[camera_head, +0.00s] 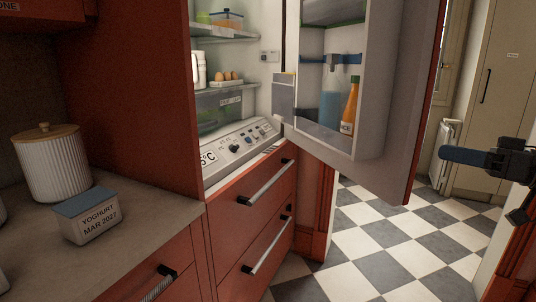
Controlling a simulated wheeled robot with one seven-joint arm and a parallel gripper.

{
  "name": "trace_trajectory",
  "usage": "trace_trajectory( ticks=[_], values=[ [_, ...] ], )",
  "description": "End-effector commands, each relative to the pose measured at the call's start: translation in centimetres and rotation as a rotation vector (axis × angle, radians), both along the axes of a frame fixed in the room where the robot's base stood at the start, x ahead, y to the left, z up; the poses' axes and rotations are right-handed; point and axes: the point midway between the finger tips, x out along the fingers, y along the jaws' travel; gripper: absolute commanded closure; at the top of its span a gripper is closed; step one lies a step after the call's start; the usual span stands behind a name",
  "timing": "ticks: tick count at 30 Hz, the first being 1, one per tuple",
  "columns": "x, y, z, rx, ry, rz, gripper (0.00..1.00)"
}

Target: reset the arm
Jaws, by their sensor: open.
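My gripper (462,156) is at the right side of the head view, raised in front of the checkered floor and the far doorway. Its blue fingers point left, toward the open fridge door (395,110), and appear apart from it. The jaws are open and I see nothing held in them. The gap between the fingers is hard to make out from this side. The rest of my arm runs out of the picture on the right.
The red fridge stands open, with eggs (228,76) on a shelf and bottles (349,106) in its door. A yoghurt box (88,215) and a ribbed white canister (52,165) stand on the left counter (150,220). The checkered floor (380,240) is clear.

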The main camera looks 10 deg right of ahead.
Motion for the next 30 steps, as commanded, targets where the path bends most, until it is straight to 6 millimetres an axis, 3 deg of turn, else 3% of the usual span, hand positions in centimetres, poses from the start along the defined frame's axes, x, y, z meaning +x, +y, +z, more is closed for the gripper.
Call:
trace_trajectory(
  ticks=[8,14,21,24,30],
  values=[
    [0.1,4.6,-12.6,0.105,0.185,-0.206,0.52],
    [-2.7,8.2,-21.2,0.126,0.302,-0.367,0.52],
    [-8.9,12.3,-29.0,0.089,0.393,-0.535,0.52],
    [-12.1,13.8,-31.2,0.058,0.412,-0.593,0.52],
    [-19.1,16.5,-33.6,-0.025,0.422,-0.68,0.52]
  ],
)
